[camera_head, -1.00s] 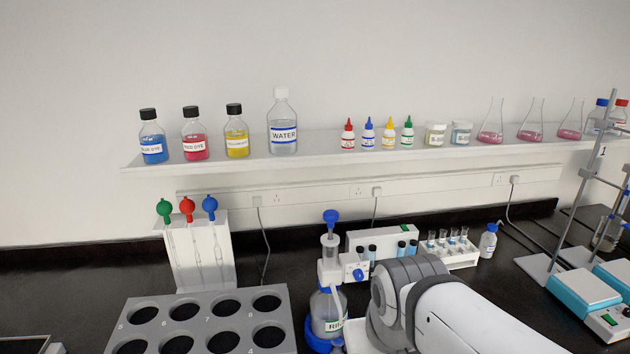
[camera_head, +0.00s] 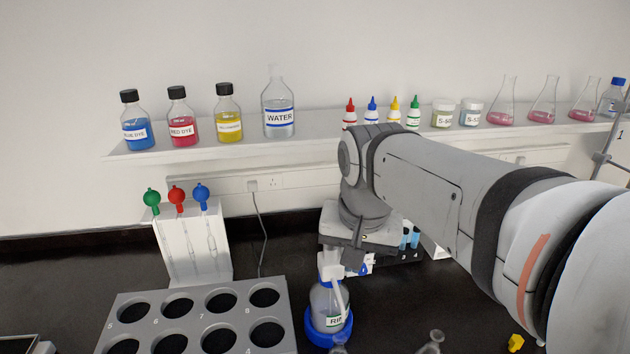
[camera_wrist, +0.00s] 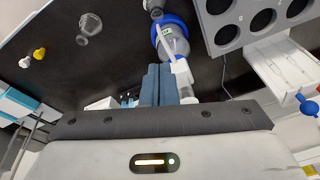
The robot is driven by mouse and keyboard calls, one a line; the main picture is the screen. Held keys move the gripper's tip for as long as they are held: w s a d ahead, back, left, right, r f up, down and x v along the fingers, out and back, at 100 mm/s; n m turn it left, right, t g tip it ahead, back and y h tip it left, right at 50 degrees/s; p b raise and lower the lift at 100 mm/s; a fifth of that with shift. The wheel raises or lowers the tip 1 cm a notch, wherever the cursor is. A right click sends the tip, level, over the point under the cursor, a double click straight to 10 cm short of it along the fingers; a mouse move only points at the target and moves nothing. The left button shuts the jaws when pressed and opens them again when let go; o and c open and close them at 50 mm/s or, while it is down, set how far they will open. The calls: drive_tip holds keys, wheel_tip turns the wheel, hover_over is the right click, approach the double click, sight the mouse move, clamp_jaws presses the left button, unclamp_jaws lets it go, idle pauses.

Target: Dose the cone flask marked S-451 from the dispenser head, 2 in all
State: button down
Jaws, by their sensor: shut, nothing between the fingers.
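The dispenser is a clear bottle (camera_head: 328,302) with a white head (camera_head: 328,263) and a blue ring at its base. In the wrist view the bottle (camera_wrist: 173,43) and white head (camera_wrist: 180,68) are just beyond my fingers. My gripper (camera_head: 357,235) is over the head's upper part and hides its top; I cannot tell whether it touches. In the wrist view my gripper (camera_wrist: 159,68) is shut and empty. A clear flask (camera_head: 432,344) shows only its neck at the lower edge; a clear flask (camera_wrist: 89,27) also shows in the wrist view. No S-451 mark is readable on it.
A grey rack (camera_head: 192,289) with several round holes stands left of the dispenser. A white stand (camera_head: 190,240) with colour-bulbed pipettes is behind it. The shelf (camera_head: 320,131) holds bottles, jars and pink-filled flasks. A small yellow object (camera_head: 516,342) lies at lower right.

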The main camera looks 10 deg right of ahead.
drive_tip(key=w+r+m+g+p, duration=0.1)
drive_tip(key=w+r+m+g, duration=0.2)
drive_tip(key=w+r+m, duration=1.2)
drive_tip(key=shift+n, duration=0.6)
drive_tip(key=f, duration=0.8)
drive_tip(key=f+p, duration=0.1)
drive_tip(key=f, duration=0.2)
drive_tip(key=shift+w+f, duration=0.4)
wheel_tip(320, 180, down, 4)
drive_tip(key=b, duration=0.2)
drive_tip(key=shift+r+b, duration=0.1)
drive_tip(key=shift+b, duration=0.25)
drive_tip(key=shift+s, duration=0.1)
drive_tip(key=shift+h, duration=0.3)
